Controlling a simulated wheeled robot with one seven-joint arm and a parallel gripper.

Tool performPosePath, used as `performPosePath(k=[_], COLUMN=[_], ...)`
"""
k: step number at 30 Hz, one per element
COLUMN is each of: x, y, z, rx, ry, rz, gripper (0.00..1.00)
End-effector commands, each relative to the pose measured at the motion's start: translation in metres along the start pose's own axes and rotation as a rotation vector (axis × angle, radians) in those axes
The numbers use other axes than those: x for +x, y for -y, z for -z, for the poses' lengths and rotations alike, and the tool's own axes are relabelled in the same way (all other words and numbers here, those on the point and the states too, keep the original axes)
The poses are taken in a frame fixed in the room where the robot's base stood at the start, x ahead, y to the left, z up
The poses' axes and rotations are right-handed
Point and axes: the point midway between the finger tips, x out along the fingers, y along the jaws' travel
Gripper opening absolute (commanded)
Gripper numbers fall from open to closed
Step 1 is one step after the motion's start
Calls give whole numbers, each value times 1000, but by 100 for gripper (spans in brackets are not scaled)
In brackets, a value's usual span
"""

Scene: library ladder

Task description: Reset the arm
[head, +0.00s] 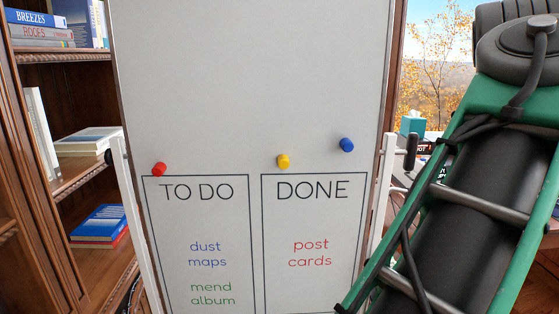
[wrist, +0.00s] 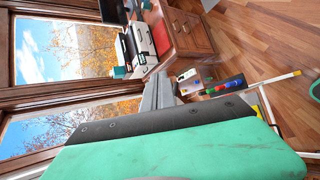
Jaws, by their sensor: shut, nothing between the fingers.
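My arm's green and black link fills the right side of the head view, rising from the bottom edge to the top right corner. My gripper is outside the head view. In the wrist view my gripper's grey fingers (wrist: 160,90) are together past the edge of my green and black wrist housing, with nothing between them. The housing covers the lower part of that view. The fingers point toward the desk side of the room, and I see them touching nothing.
A whiteboard (head: 255,80) stands ahead with red (head: 158,169), yellow (head: 283,161) and blue (head: 347,145) magnets. A bookshelf (head: 85,190) is at left. The wrist view shows a wooden desk (wrist: 188,30), a printer (wrist: 138,45), markers (wrist: 225,86) and open floor (wrist: 255,40).

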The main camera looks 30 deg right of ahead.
Motion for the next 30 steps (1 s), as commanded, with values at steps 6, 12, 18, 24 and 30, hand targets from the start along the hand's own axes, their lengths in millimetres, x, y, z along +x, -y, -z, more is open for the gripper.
performPosePath(k=[6, 12, 18, 24, 30], x=[17, 34, 53, 60, 36], y=[6, 18, 43, 102, 221], z=[43, 90, 162, 274, 401], rx=[61, 141, 259, 403, 544], ry=[-91, -182, -299, -430, -475], rz=[18, 57, 144, 325, 622], gripper=[0, 0, 0, 0, 0])
